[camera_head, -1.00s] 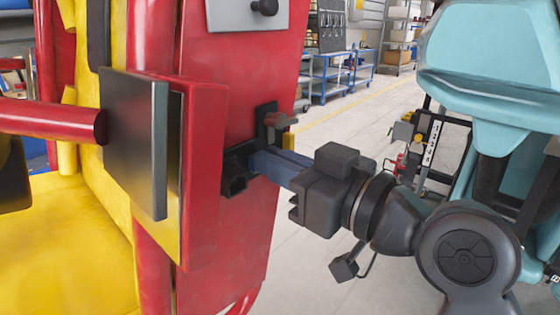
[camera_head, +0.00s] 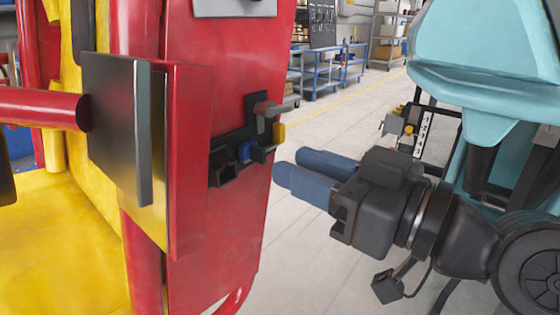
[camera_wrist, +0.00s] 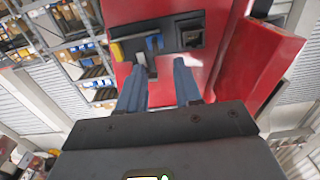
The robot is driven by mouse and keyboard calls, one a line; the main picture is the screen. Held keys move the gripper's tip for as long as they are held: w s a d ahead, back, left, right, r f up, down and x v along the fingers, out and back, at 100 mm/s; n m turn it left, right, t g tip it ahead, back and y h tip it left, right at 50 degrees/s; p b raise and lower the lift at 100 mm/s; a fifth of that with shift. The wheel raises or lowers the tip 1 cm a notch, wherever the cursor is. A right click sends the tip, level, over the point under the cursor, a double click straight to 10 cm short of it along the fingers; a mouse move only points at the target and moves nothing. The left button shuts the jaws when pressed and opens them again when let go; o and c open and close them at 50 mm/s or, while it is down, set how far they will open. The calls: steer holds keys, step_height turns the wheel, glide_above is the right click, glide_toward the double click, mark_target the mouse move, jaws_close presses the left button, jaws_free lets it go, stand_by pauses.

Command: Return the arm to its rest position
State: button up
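My gripper (camera_head: 300,172) is to the right of the red train car panel (camera_head: 215,110) in the head view. Its two blue fingers are apart with nothing between them, and they point at the panel with a gap of floor between. On the panel is a black latch fitting (camera_head: 240,150) with a blue part, a yellow part and a grey lever (camera_head: 275,107). In the wrist view the two fingers (camera_wrist: 161,82) frame the red panel (camera_wrist: 165,18), and the black fitting (camera_wrist: 187,35) shows above them.
A dark plate (camera_head: 115,125) and red bar (camera_head: 40,108) stand at the left, by a yellow seat (camera_head: 60,240). A teal machine part (camera_head: 480,75) is close behind my arm at the right. Blue carts (camera_head: 322,75) stand far back. Floor between is clear.

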steer(key=shift+v, duration=0.9)
steer(key=s+d+f+m+t+h, duration=0.2)
steer(key=s+d+f+m+h, duration=0.35)
steer(key=f, duration=0.45)
steer(key=s+d+f+m+t+h, duration=0.2)
steer(key=s+d+f+m+h, duration=0.3)
steer(key=f, duration=0.5)
steer(key=s+d+h, duration=0.2)
steer(key=s+d, duration=0.1)
steer(key=s, duration=0.7)
steer(key=s+d+f+h+p, duration=0.1)
steer(key=s+d, duration=0.3)
steer(key=s, duration=0.7)
steer(key=shift+f+h, duration=0.15)
steer(key=shift+h, duration=0.2)
